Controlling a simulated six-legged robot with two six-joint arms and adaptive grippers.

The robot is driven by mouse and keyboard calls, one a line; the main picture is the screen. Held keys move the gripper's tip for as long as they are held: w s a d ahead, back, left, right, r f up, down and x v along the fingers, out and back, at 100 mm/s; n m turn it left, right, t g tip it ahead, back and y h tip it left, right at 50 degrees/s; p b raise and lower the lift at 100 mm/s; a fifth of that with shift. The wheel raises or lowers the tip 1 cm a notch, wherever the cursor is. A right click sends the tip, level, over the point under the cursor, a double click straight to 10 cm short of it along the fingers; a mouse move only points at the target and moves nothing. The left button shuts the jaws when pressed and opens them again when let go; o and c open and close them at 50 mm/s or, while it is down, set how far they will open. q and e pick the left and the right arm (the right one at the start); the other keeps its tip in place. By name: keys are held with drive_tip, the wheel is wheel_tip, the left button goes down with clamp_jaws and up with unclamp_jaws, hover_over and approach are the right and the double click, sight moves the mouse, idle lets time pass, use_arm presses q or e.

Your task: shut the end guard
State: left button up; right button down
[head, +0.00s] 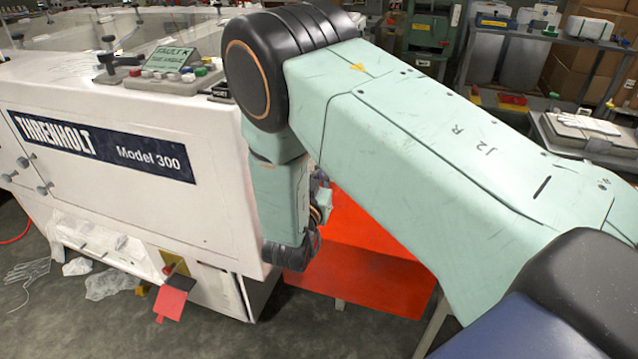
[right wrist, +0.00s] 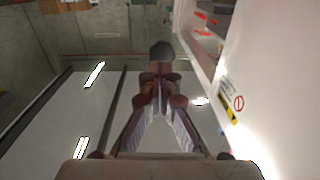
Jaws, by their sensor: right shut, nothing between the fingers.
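The end guard looks to be the bright orange-red panel (head: 365,260) at the right end of the white machine (head: 120,215) in the head view. It stands out from the machine's end, and my right arm covers part of it. My right gripper is mostly hidden behind its wrist in the head view, beside the machine's end corner and in front of the orange panel. In the right wrist view the right gripper (right wrist: 160,70) is shut and empty, beside a white surface with a warning label (right wrist: 232,105). I cannot tell whether it touches anything. My left gripper is out of view.
A control panel with coloured buttons (head: 170,73) sits on the machine top. Crumpled clear film (head: 108,284) lies on the floor. A bench (head: 590,140) stands at the right.

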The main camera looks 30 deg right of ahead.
drive_tip(key=x, duration=0.3)
drive_tip(key=shift+w+d, duration=0.2)
drive_tip(key=shift+w, duration=0.05)
drive_tip(key=shift+w, duration=0.1)
